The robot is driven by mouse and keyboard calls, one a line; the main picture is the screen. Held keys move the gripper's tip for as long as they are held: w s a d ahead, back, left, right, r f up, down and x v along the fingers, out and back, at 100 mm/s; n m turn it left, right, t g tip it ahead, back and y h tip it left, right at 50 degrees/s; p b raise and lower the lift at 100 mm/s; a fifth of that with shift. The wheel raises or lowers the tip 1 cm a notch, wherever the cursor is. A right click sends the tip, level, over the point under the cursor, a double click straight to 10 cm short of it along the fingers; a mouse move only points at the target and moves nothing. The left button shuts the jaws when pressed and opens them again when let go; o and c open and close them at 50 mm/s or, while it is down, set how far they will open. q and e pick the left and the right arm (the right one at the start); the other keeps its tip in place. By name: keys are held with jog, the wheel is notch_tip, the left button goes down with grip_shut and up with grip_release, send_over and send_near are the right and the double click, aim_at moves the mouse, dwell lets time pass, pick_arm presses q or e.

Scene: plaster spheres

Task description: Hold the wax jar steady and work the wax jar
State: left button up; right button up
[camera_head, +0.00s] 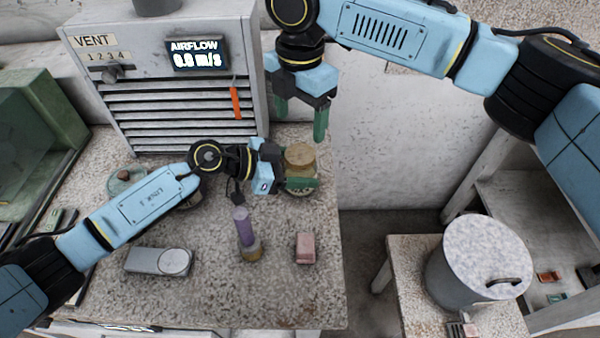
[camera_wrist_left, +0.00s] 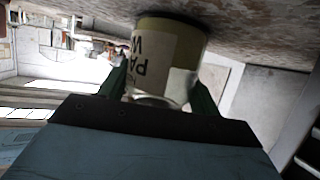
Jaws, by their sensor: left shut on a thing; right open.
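The wax jar (camera_head: 299,157) stands upright near the right edge of the speckled table, with a tan lid on top. Its pale label with dark letters shows in the left wrist view (camera_wrist_left: 165,55), where the jar appears upside down. My left gripper (camera_head: 300,184) is shut on the jar's body, its green fingers on either side of it. My right gripper (camera_head: 301,120) hangs above and behind the jar, pointing down, open and empty, apart from the lid. The far side of the jar is hidden in the head view.
A vent unit (camera_head: 170,80) with an airflow display stands at the back. A lidded metal pot (camera_head: 470,265) stands on a lower stand at right.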

aim_at(300, 153)
pick_arm(q)
jog(key=c, duration=0.5)
grip_shut()
pick_arm(e)
jog(key=shift+m, duration=0.4)
jog(key=m, duration=1.7)
jog(key=shift+m, duration=0.3)
jog(key=m, duration=0.3)
jog(key=shift+m, duration=0.4)
jog(key=m, duration=0.5)
jog(key=shift+m, duration=0.3)
jog(key=m, duration=0.3)
jog(key=shift+m, duration=0.3)
jog(key=m, duration=0.4)
jog(key=shift+f+m, duration=0.3)
jog(key=shift+f, duration=3.7)
